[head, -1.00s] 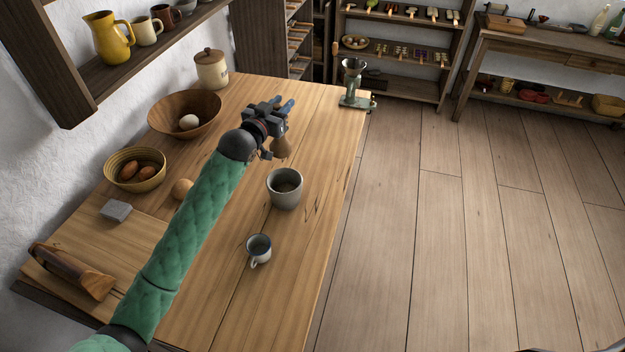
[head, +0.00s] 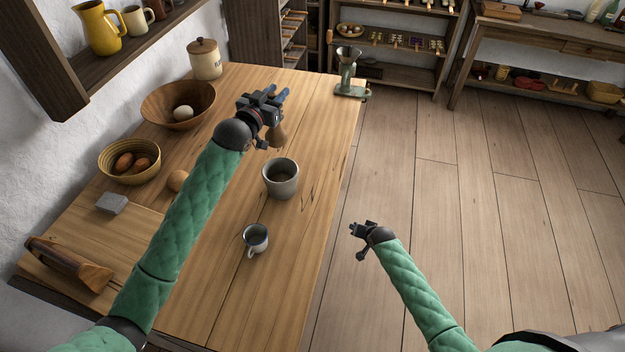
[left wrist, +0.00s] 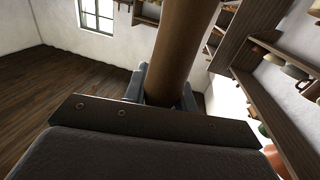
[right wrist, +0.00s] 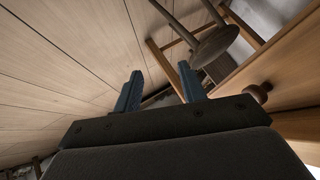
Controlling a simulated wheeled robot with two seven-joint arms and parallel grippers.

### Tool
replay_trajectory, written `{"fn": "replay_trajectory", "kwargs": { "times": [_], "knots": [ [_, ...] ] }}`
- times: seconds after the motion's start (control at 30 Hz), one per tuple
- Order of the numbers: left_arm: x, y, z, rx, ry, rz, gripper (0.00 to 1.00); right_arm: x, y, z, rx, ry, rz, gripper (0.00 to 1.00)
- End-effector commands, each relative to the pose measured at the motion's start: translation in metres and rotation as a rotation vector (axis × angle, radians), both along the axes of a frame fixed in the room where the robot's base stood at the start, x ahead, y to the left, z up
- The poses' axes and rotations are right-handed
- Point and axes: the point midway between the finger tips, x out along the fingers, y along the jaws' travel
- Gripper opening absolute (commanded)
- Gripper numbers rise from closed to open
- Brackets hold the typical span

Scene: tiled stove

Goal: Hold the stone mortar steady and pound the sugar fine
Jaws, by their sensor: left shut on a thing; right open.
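The grey stone mortar (head: 281,184) stands upright on the wooden table, with its open top showing a dark inside; I cannot make out the sugar. My left gripper (head: 274,93) is beyond the mortar, above the table, shut on a brown wooden pestle (head: 277,135). The pestle's lower end shows below the gripper, apart from the mortar. In the left wrist view the pestle (left wrist: 180,50) stands between the fingers. My right gripper (head: 361,229) is open and empty, over the floor to the right of the table edge. Its two fingers (right wrist: 160,90) are spread in the right wrist view.
A small mug (head: 256,240) stands in front of the mortar. Bowls with eggs (head: 130,177) (head: 178,106), a loose egg (head: 178,180), a grey block (head: 111,203) and a lidded jar (head: 205,60) line the left side. A green grinder (head: 348,75) stands at the far corner.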

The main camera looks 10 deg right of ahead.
Motion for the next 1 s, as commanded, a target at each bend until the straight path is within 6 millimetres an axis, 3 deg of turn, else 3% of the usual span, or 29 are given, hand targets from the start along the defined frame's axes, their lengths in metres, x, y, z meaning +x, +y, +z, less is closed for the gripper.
{"fn": "replay_trajectory", "kwargs": {
  "times": [0.1,0.3,0.53,0.7,1.0],
  "knots": [
    [0.0,0.0,0.001,-0.001,-0.001,0.0,0.04,0.035,0.001,0.05,0.055,-0.052,-0.027,0.41],
    [0.0,0.0,0.0,-0.001,-0.001,0.0,0.04,0.08,0.005,0.133,0.156,-0.125,-0.064,0.41],
    [0.0,0.0,0.0,-0.001,-0.001,0.0,0.04,0.11,0.022,0.224,0.234,-0.208,-0.05,0.41],
    [0.0,0.0,0.0,-0.001,-0.001,0.0,0.04,0.098,0.067,0.269,0.157,-0.297,0.082,0.41],
    [0.0,0.0,0.001,-0.001,-0.001,0.0,0.04,0.039,0.153,0.293,-0.134,-0.466,0.387,0.41]
  ]
}}
